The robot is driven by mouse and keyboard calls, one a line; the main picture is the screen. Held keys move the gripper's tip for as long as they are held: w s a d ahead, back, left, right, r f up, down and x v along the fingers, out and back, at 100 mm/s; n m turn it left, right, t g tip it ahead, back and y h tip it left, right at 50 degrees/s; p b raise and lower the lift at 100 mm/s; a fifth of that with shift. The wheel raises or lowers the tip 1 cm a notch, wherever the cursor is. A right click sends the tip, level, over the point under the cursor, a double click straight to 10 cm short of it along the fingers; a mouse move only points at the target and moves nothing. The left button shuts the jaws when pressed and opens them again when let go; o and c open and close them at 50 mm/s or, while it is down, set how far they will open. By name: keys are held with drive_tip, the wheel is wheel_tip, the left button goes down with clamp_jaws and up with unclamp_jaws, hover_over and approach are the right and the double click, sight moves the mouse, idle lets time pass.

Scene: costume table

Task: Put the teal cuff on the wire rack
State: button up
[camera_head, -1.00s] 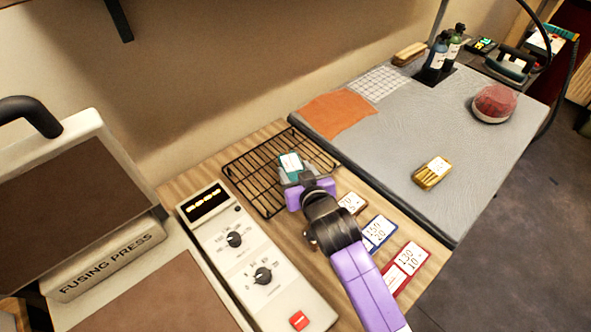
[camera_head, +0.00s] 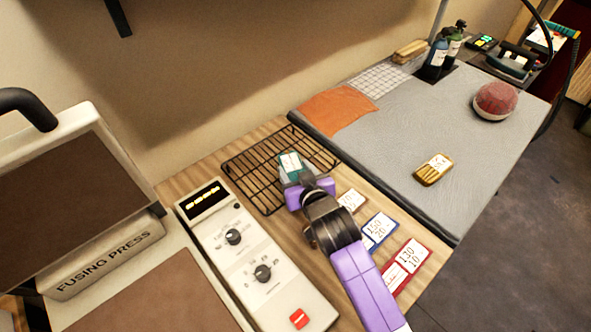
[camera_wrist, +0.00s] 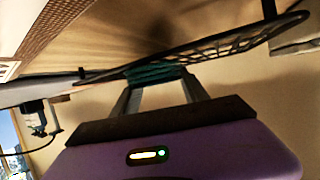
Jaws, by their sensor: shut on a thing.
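The teal cuff (camera_head: 292,163), with a white label on top, is at the right part of the black wire rack (camera_head: 262,205). My gripper (camera_head: 293,178) is shut on the cuff and reaches it from the front. In the wrist view the teal cuff (camera_wrist: 155,73) sits between my gripper's fingertips (camera_wrist: 158,84), close to the rack's bars (camera_wrist: 225,45). I cannot tell whether the cuff touches the bars.
The fusing press control panel (camera_head: 245,250) stands left of my arm. Several labelled cards, such as the blue one (camera_head: 379,229), lie to the right. The grey padded board (camera_head: 420,120) holds a gold labelled block (camera_head: 433,170) and a red pincushion (camera_head: 495,100).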

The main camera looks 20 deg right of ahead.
drive_tip(key=shift+f, duration=0.1)
drive_tip(key=o, duration=1.6)
drive_tip(key=shift+c, duration=0.2)
drive_tip(key=b+v, duration=0.1)
drive_tip(key=v, duration=0.6)
drive_tip(key=shift+s, duration=0.4)
wheel_tip(320, 180, up, 5)
drive_tip(key=a+n+t+y, duration=0.1)
drive_tip(key=t, duration=0.1)
drive_tip(key=f+v, duration=0.2)
drive_tip(key=v, duration=0.9)
drive_tip(key=s+d+f+v, duration=0.1)
drive_tip(key=f+v, duration=0.2)
drive_tip(key=v, duration=0.8)
drive_tip(key=d+f+v, duration=0.1)
drive_tip(key=f+v, duration=0.1)
drive_tip(key=v, duration=1)
drive_tip(key=shift+s+f+g, duration=0.15)
drive_tip(key=shift+s+g, duration=0.15)
drive_tip(key=shift+s, duration=0.1)
